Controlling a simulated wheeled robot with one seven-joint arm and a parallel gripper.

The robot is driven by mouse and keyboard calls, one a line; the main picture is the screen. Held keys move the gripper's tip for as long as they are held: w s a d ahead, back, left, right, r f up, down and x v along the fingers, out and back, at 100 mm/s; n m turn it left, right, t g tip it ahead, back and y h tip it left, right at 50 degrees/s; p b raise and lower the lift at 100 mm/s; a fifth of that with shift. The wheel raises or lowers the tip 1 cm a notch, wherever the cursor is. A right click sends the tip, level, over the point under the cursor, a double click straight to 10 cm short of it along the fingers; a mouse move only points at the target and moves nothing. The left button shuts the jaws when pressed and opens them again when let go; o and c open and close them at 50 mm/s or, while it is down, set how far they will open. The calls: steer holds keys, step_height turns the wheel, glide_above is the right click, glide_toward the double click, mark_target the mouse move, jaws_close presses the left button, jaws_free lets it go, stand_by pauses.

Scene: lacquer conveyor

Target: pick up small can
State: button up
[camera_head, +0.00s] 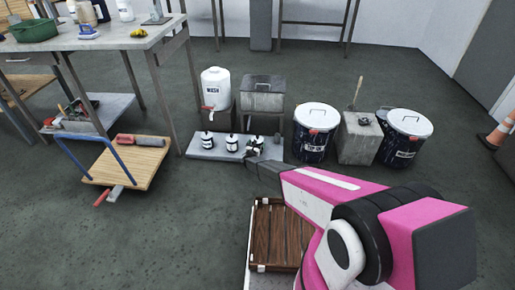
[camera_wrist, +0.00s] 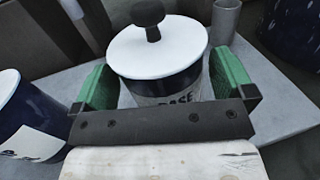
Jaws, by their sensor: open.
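A small can (camera_wrist: 160,88) with a white lid, black knob and dark body stands upright in the wrist view. Its pale label shows letters ending in "ASE"; the rest is hidden. My gripper (camera_wrist: 166,82) is open, with one green pad on each side of the can. In the head view my gripper (camera_head: 254,158) reaches the right part of a low grey platform (camera_head: 195,152), partly hiding a can there. Two similar small cans, one at the left (camera_head: 206,141) and one in the middle (camera_head: 232,144), stand on the platform.
Another can (camera_wrist: 22,118) stands close left of my gripper in the wrist view. A grey metal cylinder (camera_wrist: 225,22) stands behind right. Large lidded bins (camera_head: 315,133) stand right of the platform, and a white wash container (camera_head: 215,88) stands behind it.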

steer(key=shift+x, duration=1.05)
steer(key=c, duration=1)
steer(key=shift+r, duration=0.1)
